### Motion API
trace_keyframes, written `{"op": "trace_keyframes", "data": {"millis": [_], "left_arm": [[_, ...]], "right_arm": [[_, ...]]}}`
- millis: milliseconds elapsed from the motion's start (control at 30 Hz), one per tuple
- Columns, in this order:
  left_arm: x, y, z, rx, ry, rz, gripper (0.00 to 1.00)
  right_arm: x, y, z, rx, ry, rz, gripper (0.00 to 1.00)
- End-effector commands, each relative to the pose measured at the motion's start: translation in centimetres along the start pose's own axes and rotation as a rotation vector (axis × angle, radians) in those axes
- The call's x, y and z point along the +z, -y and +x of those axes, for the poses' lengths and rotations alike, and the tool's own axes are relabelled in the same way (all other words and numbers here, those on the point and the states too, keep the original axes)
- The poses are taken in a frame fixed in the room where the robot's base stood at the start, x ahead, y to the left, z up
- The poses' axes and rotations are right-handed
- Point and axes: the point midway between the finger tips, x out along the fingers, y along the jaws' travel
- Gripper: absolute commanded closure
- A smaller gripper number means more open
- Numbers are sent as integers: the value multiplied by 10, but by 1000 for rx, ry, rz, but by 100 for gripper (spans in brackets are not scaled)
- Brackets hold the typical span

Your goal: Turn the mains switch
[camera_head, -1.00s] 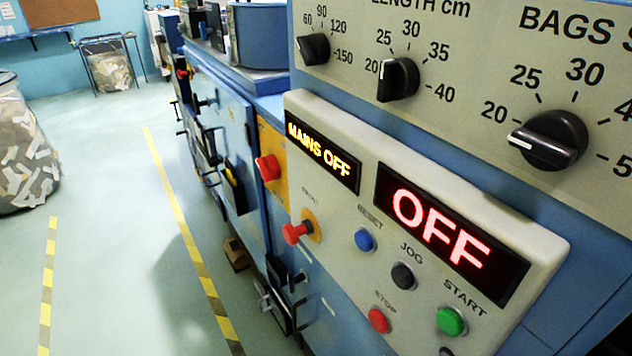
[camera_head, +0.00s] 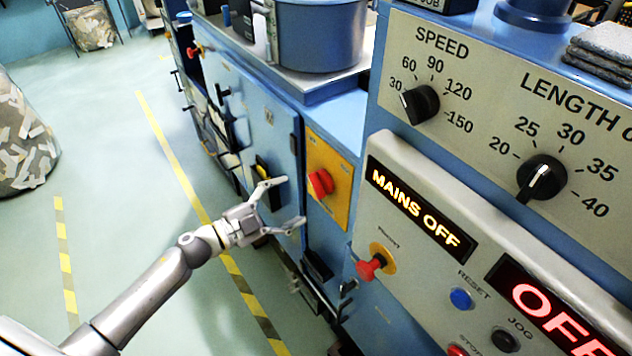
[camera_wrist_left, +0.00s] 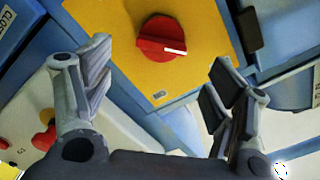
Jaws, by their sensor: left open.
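The mains switch (camera_head: 320,183) is a red rotary knob on a yellow plate (camera_head: 342,208) on the blue machine's side. In the left wrist view the red knob (camera_wrist_left: 161,37) lies ahead, between and beyond the fingers, with its white mark pointing right. A display (camera_head: 422,215) reads MAINS OFF. My left gripper (camera_head: 294,202) is open and empty, just left of the yellow plate in the head view and apart from the knob. Its spread fingers also show in the left wrist view (camera_wrist_left: 158,95). My right gripper is not in view.
The control panel to the right carries a red emergency button (camera_head: 370,266), a blue reset button (camera_head: 461,299) and a speed dial (camera_head: 420,103). Black handles (camera_head: 317,266) stick out below the plate.

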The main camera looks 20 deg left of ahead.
Motion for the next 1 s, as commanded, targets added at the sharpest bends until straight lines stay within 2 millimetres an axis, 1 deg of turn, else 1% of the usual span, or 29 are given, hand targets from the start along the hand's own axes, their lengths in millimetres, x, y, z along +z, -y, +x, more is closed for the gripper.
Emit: {"op": "trace_keyframes", "data": {"millis": [33,200,300,433,600,867,1000], "left_arm": [[-2,4,10,-4,-2,-2,21],[-2,4,41,-5,-1,-2,21],[-2,3,57,-4,-1,-2,21],[0,2,72,-4,1,-3,21],[0,0,81,-2,1,-2,21],[1,0,82,-2,2,-1,21],[1,0,82,-2,2,-1,38]], "right_arm": [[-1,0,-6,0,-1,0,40],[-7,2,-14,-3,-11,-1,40],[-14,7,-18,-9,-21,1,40],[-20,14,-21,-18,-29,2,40],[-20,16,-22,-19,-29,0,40],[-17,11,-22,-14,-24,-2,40],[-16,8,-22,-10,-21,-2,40]]}}
